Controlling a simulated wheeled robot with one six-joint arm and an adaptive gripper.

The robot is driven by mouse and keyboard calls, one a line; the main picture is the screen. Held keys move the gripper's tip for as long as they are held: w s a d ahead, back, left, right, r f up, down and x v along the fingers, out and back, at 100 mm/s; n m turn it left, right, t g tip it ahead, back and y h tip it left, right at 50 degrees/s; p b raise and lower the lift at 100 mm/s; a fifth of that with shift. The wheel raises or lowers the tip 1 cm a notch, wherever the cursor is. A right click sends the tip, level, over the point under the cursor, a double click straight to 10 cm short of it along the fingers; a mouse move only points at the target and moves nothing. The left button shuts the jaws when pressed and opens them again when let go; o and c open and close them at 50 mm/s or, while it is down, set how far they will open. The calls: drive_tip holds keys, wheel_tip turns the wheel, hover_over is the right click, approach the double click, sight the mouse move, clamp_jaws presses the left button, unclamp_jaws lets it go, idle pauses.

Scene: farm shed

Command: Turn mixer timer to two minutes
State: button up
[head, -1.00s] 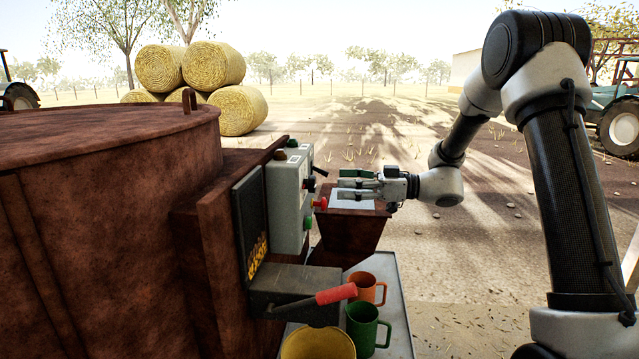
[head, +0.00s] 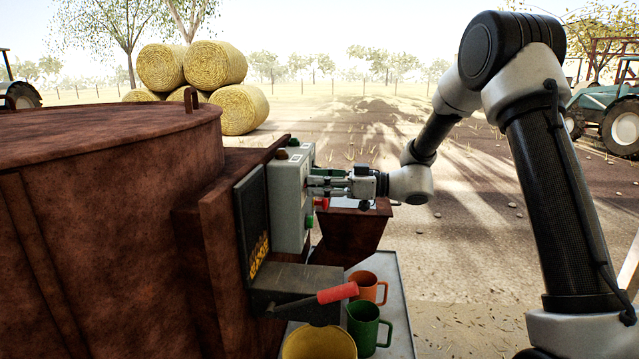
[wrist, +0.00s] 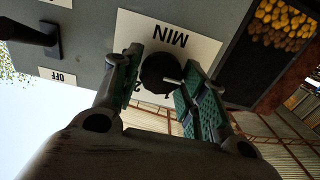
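The mixer timer is a round black knob (wrist: 158,72) with a pale pointer, on a white plate marked MIN (wrist: 180,32) that shows upside down in the wrist view. The pointer is toward the lower right there. The numerals are partly hidden by the knob and fingers. My gripper (wrist: 160,80) is open, with one green-padded finger on each side of the knob. I cannot tell whether either pad touches it. In the head view my gripper (head: 313,184) is at the face of the grey control box (head: 283,205) and hides the knob.
A black switch (wrist: 35,38) and an OFF label (wrist: 57,79) sit on the same panel. Below the box are a red-handled lever (head: 336,293), a yellow bucket (head: 318,344), a green mug (head: 368,325) and an orange mug (head: 366,284). Open ground lies to the right.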

drive_tip(key=shift+c, duration=0.7)
drive_tip(key=shift+m, duration=0.3)
drive_tip(key=m, duration=0.5)
drive_tip(key=shift+w, duration=0.15)
drive_tip(key=m, duration=0.6)
drive_tip(key=shift+w+m, duration=0.1)
drive_tip(key=shift+m, duration=0.3)
drive_tip(key=shift+c, duration=0.4)
drive_tip(key=m, duration=1.1)
drive_tip(key=shift+d+f, duration=0.1)
drive_tip(key=shift+f, duration=0.1)
drive_tip(key=shift+m, duration=0.3)
